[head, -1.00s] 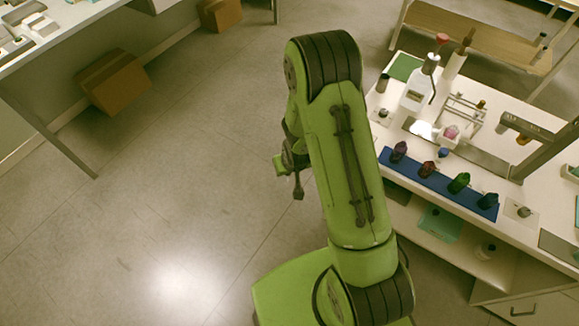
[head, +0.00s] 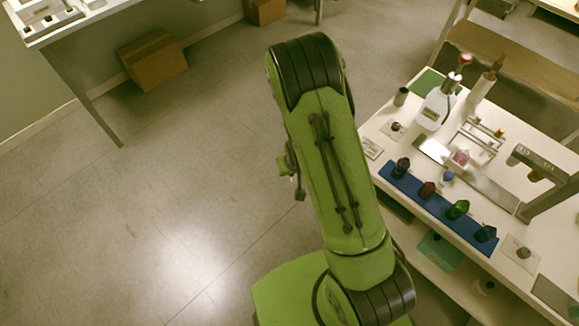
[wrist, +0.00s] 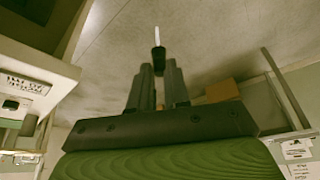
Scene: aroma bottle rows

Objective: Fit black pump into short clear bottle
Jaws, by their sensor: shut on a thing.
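In the wrist view, my gripper (wrist: 158,74) is shut on the black pump (wrist: 158,60), whose pale tube (wrist: 157,35) points away from the fingers. The pump is in the air, with floor behind it. In the head view the gripper end is mostly hidden behind my green arm. I cannot pick out the short clear bottle with certainty. Dark-topped bottles in purple (head: 402,167), red-brown (head: 427,189), green (head: 457,209) and blue (head: 486,233) stand in a row on the white table at the right.
The row stands on a blue mat (head: 413,195). A white jug-like bottle (head: 436,108) and a dark stand (head: 549,163) share the white table (head: 381,133). Another table (head: 100,13) and a cardboard box (head: 153,60) are at the upper left. The floor between is clear.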

